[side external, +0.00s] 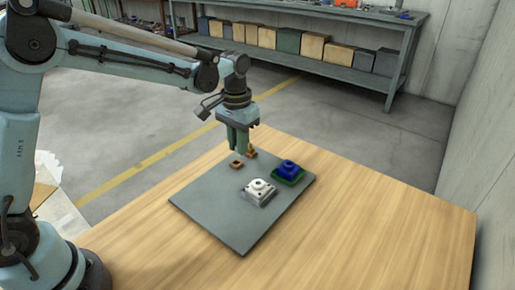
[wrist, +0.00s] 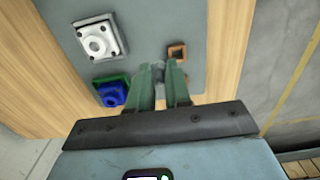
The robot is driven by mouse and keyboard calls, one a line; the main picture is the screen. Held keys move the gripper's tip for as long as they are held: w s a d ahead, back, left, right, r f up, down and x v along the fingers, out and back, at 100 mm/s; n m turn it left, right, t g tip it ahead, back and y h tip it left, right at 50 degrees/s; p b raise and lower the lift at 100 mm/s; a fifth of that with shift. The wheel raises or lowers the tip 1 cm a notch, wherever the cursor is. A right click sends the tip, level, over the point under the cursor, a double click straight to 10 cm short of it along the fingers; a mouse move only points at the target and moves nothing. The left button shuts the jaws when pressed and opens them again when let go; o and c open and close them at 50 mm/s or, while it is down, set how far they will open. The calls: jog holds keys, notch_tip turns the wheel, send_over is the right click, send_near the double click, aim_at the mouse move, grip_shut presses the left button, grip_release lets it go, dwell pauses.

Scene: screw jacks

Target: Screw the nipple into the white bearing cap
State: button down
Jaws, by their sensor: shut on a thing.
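The white bearing cap (side external: 259,192) sits on the grey mat, a square block with a raised round boss and a hole in its middle. It also shows at upper left in the wrist view (wrist: 98,40). My gripper (side external: 241,152) is above the far left part of the mat, away from the cap. Its green fingers (wrist: 161,70) are shut on a small grey piece (wrist: 159,69), apparently the nipple, mostly hidden between the fingertips.
A blue block on a green base (side external: 288,171) sits right of the cap. A square orange-brown ring (side external: 236,164) lies near my fingertips. A brass-coloured part (side external: 252,152) stands just behind them. The front of the grey mat (side external: 238,232) is clear.

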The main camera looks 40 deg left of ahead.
jog(key=s+d+r, duration=0.4)
jog(key=d+r, duration=0.1)
jog(key=d, duration=0.2)
jog(key=shift+w+d+f, duration=0.15)
jog(key=shift+d+f, duration=0.1)
jog(key=shift+f, duration=0.65)
jog(key=shift+w+d+f, duration=0.2)
jog(key=shift+d+f, duration=0.05)
jog(key=shift+f, duration=0.65)
jog(key=shift+w+d+f, duration=0.15)
jog(key=shift+d+f, duration=0.1)
jog(key=shift+f, duration=0.65)
jog(key=shift+f, duration=1.05)
